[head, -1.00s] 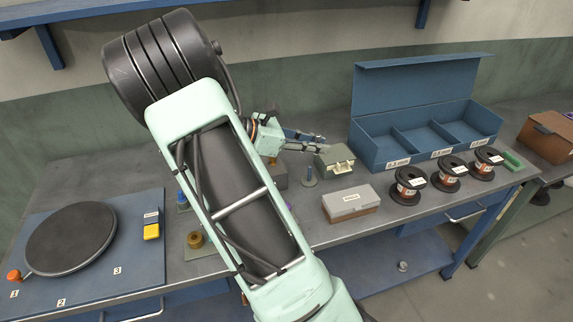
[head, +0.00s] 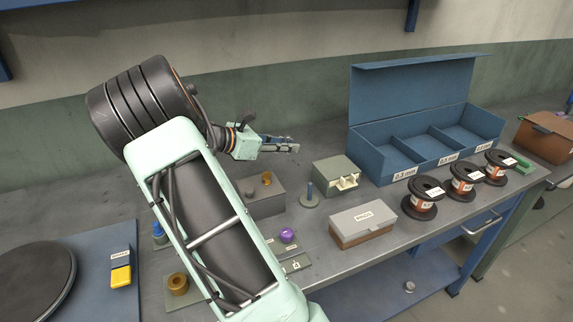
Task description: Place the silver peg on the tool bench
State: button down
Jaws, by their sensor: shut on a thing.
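My gripper (head: 293,147) is raised above the back of the bench, pointing right, left of the blue bin. Its fingers are shut on a small greyish thing that appears to be the silver peg, mostly hidden by the fingers. The tool bench (head: 335,270) has a grey top and blue legs. A blue peg on a round base (head: 309,198) stands upright on it, below and right of my gripper. A small silvery round piece (head: 409,287) sits low, on the blue shelf under the bench; its exact shape is too small to tell.
The blue three-compartment bin (head: 380,160) stands open at the back right. Black spools (head: 424,198) stand before it. A green-grey box (head: 336,174), a grey-lidded box (head: 363,222) and a purple knob (head: 287,235) occupy the middle. A turntable (head: 30,275) is at left.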

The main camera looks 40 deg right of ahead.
send_over(287, 166)
jog(key=f, duration=0.7)
jog(key=shift+s+a, duration=0.1)
jog(key=shift+s, duration=0.1)
jog(key=shift+w+f+b, duration=0.15)
jog(key=shift+f+b, duration=0.2)
jog(key=shift+f, duration=1.3)
jog(key=shift+f, duration=0.15)
jog(key=c, duration=1.8)
grip_release()
